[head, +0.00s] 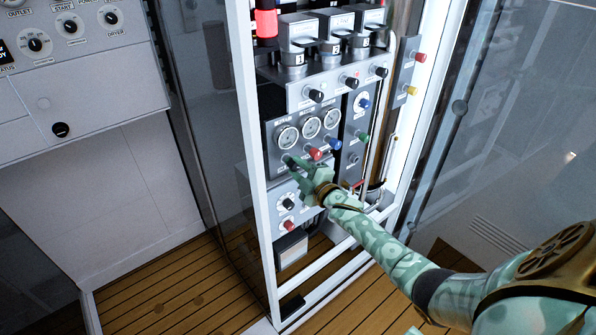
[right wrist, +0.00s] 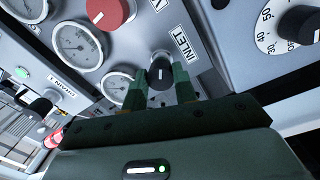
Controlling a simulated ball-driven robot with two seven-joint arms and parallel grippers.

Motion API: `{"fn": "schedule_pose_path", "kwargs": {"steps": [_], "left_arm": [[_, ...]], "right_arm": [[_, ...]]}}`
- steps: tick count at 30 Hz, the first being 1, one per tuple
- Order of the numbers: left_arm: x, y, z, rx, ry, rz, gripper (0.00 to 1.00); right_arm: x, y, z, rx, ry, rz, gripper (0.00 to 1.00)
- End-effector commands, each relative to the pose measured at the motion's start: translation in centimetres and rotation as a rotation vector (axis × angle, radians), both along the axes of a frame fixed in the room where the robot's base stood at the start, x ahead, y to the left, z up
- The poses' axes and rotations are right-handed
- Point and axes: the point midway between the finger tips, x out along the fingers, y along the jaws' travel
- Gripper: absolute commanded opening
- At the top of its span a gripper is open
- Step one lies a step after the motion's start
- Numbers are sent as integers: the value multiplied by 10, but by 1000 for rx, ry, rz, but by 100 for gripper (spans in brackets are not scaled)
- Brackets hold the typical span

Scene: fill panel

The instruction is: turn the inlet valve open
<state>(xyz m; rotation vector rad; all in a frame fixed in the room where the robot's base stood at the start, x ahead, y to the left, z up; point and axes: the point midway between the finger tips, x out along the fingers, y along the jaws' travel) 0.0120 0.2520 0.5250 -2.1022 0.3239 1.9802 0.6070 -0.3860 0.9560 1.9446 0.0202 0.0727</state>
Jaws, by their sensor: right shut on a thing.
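The inlet valve is a black knob (right wrist: 160,68) with a white mark, beside a label reading INLET (right wrist: 183,42) in the right wrist view. My right gripper (right wrist: 160,88) has its two green fingers on either side of this knob and is shut on it. In the head view my right gripper (head: 295,166) reaches the lower left of the gauge panel (head: 275,132), and its hand hides most of the knob there. My left gripper is not in view.
Round gauges (head: 310,127) sit just above, with red (head: 315,153) and blue (head: 335,143) knobs beside them. A dial panel (head: 287,203) lies just below. The white rack post (head: 258,200) stands close on the left. Wooden floor (head: 165,285) lies in front.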

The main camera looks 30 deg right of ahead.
Motion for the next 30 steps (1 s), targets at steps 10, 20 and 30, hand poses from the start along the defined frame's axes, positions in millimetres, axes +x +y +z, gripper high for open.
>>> {"fn": "schedule_pose_path", "kwargs": {"steps": [10, 20, 30], "left_arm": [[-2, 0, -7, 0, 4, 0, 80], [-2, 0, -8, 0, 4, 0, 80], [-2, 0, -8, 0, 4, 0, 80]], "right_arm": [[-2, 1, -6, -141, 0, 1, 5], [-2, 1, -5, -165, -2, 1, 5], [-1, 0, -4, -163, -5, 1, 49]]}}
